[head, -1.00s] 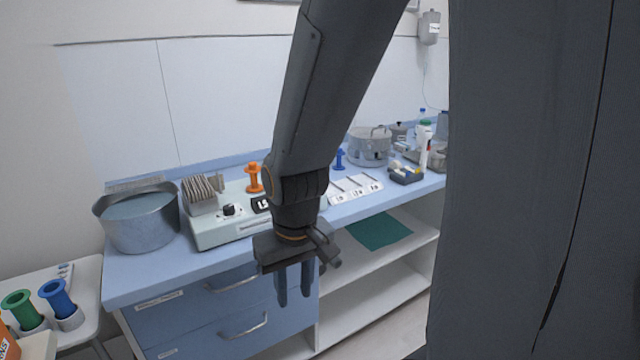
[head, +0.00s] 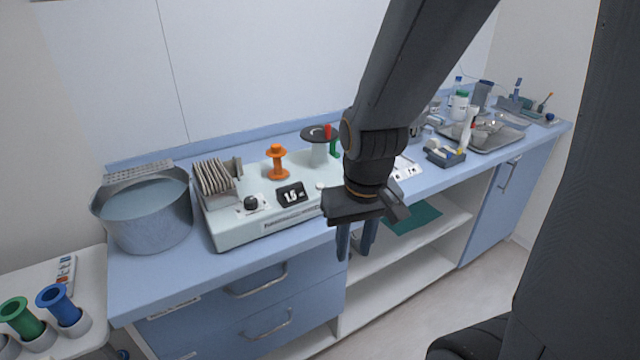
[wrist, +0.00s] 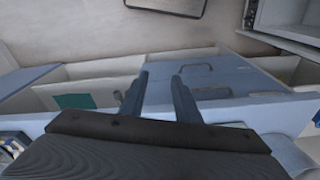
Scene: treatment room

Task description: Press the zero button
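A pale bench device (head: 232,222) stands on the blue counter, with a dark display (head: 291,194) reading about 1.5 and a black knob (head: 251,202). A small pale round spot (head: 320,186) right of the display may be a button; I cannot read a zero label. My gripper (head: 354,244) hangs fingers down in front of the counter's edge, right of the device and touching nothing. In the wrist view the fingers (wrist: 161,80) are apart with nothing between them. My arm hides the device's right end.
A metal basin (head: 143,215) stands left of the device. A rack of grey plates (head: 215,180), an orange spool (head: 277,163) and a dark round plate on a stem (head: 319,135) are on it. Trays and bottles crowd the counter's right. Open shelves (head: 410,245) lie below.

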